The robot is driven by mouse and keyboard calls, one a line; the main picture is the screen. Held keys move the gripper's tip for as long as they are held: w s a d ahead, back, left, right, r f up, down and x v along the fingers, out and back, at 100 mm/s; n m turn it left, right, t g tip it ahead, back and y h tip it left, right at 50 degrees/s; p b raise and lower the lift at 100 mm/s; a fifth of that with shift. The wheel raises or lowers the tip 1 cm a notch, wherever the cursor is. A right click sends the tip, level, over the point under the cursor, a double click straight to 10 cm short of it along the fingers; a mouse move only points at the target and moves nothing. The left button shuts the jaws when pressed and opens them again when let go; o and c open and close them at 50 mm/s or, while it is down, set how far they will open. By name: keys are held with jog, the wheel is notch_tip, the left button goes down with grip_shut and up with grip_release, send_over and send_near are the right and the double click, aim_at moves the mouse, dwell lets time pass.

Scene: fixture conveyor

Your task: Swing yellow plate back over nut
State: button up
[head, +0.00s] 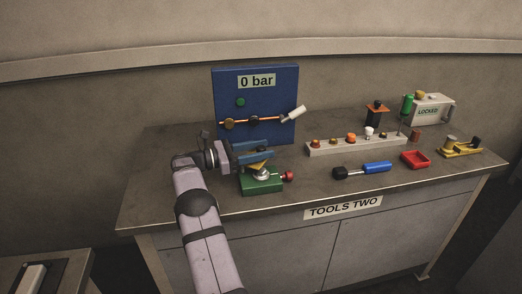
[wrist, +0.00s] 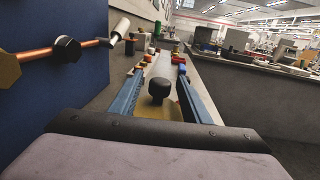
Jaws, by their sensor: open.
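The yellow plate (head: 257,167) is on a green fixture (head: 262,186) at the table's front, mostly hidden under my gripper in the head view. In the wrist view the yellow plate (wrist: 150,111) carries an upright black knob (wrist: 159,89). My gripper (wrist: 158,82) is open, with one blue finger on each side of the knob and gaps between. In the head view my gripper (head: 258,153) is just above the fixture. A silvery round part (head: 264,174), perhaps the nut, shows below the plate; I cannot tell whether the plate covers it.
A red knob (head: 289,176) sticks out right of the fixture. A blue panel (head: 260,80) with copper pipe and a white-handled valve (head: 293,113) stands behind. To the right are a grey rail (head: 345,148), a blue-handled tool (head: 375,167), a red tray (head: 415,159) and a yellow fixture (head: 462,148).

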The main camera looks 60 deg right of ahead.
jog(key=shift+b+v, duration=0.65)
jog(key=shift+v, duration=3)
jog(key=c, duration=1)
jog(key=shift+w+r+m, duration=0.1)
jog(key=shift+m, duration=0.2)
grip_shut()
jog(key=w+m+t+h, duration=0.1)
jog(key=m, duration=0.3)
jog(key=w+a+m+t+h, duration=0.1)
jog(key=w+m+t, duration=0.1)
jog(key=m, duration=0.3)
jog(key=w+a+m+t+h, duration=0.1)
jog(key=w+m+t, duration=0.1)
jog(key=m, duration=0.2)
jog(key=shift+m+b, duration=0.3)
jog(key=shift+b, duration=0.05)
